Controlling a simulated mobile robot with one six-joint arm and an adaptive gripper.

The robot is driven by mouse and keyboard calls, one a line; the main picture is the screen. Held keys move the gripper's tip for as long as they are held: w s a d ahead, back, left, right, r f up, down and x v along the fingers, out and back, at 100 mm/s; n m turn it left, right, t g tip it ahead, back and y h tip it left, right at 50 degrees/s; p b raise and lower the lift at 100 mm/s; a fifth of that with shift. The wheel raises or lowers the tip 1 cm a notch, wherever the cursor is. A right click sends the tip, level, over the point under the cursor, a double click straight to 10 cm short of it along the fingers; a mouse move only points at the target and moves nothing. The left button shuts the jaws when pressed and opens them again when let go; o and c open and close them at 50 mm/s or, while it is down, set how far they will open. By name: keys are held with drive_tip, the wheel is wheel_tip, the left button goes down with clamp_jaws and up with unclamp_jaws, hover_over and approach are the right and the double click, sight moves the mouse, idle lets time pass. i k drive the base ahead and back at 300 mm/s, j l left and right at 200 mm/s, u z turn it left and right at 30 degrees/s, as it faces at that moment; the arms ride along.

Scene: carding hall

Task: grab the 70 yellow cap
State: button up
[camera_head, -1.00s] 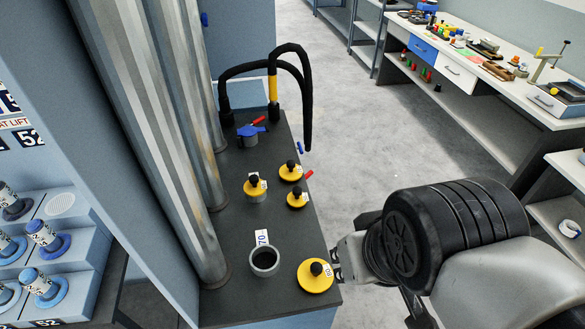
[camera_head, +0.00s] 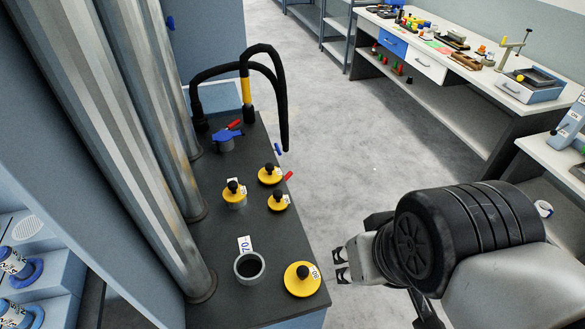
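A large yellow cap (camera_head: 302,281) with a black knob lies on the dark bench top at its near right corner; its small white tag is too small to read surely. Left of it stands an open grey port (camera_head: 249,267) with a tag reading 70 and no cap on it. Farther back are a yellow cap on a grey port (camera_head: 234,191) and two smaller yellow caps (camera_head: 270,175) and (camera_head: 278,202), whose numbers I cannot read. My gripper (camera_head: 341,265) is open and empty, just right of the large cap and apart from it.
The dark bench top (camera_head: 215,250) has tall metal pipes (camera_head: 160,150) along its left side. Black hoses (camera_head: 282,100) and a blue-handled valve (camera_head: 226,138) stand at its back. Clear floor (camera_head: 330,150) separates it from a cluttered white workbench (camera_head: 450,70) at right.

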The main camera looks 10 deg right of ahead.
sight(271, 174)
drive_tip(key=l+z, duration=0.3)
drive_tip(key=z, duration=0.2)
drive_tip(key=l+z, duration=0.45)
drive_tip(key=i+l+z, duration=0.1)
drive_tip(key=z, duration=0.4)
drive_tip(key=i+l+u, duration=0.15)
drive_tip(key=i+u, duration=0.25)
drive_tip(key=i+l+u, duration=0.2)
drive_tip(key=u, duration=0.2)
drive_tip(key=i+l+u, duration=0.45)
drive_tip(key=i+j+u, duration=0.15)
drive_tip(key=u, duration=0.35)
drive_tip(key=i+u, duration=0.25)
drive_tip(key=u, duration=0.2)
drive_tip(key=i+u, duration=0.2)
drive_tip(key=u, duration=0.3)
drive_tip(key=i+u, duration=0.2)
drive_tip(key=u, duration=0.25)
drive_tip(key=i+l+u, duration=0.15)
drive_tip(key=u, duration=0.35)
drive_tip(key=i+l+u, duration=0.4)
